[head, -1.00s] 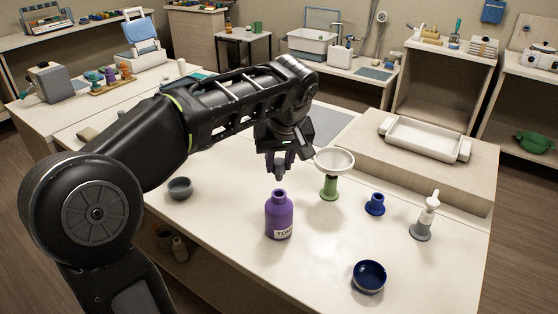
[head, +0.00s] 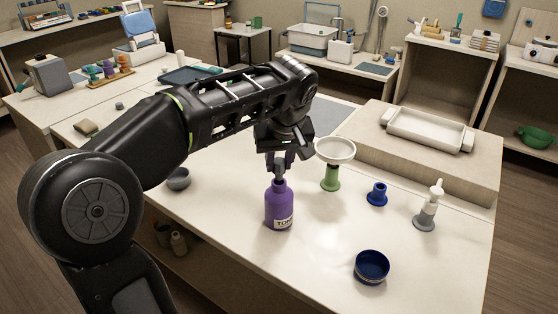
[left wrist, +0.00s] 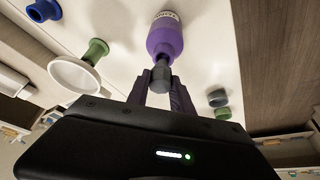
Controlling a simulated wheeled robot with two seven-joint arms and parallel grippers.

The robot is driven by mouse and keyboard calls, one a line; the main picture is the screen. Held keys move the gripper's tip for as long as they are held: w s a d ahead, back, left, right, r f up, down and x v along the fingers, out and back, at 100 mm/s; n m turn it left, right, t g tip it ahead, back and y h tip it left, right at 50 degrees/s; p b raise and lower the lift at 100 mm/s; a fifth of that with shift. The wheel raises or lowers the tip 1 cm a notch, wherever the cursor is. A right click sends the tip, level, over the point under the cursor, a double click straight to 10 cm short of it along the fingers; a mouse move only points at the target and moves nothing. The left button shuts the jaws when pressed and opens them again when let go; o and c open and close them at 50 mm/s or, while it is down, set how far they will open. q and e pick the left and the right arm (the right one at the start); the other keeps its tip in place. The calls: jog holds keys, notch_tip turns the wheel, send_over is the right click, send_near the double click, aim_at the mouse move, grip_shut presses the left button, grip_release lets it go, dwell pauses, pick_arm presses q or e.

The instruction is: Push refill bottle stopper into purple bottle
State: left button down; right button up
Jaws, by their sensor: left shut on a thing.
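The purple bottle (head: 279,208) stands upright on the white table with its label facing the front; it also shows in the left wrist view (left wrist: 166,42). My left gripper (head: 279,164) is directly above the bottle, pointing down. It is shut on the dark grey stopper (left wrist: 161,74). The stopper's lower end is at the bottle's mouth and seems to touch it. I cannot tell how far it sits inside the neck. My right gripper is not in view.
A grey cup (head: 178,179) is at left.

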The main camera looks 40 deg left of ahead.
aim_at(279, 172)
pick_arm(q)
jog(key=shift+f+b, duration=1.2)
jog(key=shift+f, duration=0.3)
dwell(0.8)
jog(key=c, duration=1.1)
grip_release()
jog(key=shift+s, duration=0.1)
jog(key=shift+o, duration=0.3)
jog(key=shift+f, duration=0.1)
jog(key=o, duration=0.3)
jog(key=shift+o, duration=0.2)
jog(key=shift+s, duration=0.1)
jog(key=shift+o, duration=0.3)
jog(key=o, duration=0.6)
jog(key=shift+w, duration=0.2)
jog(key=shift+o, duration=0.2)
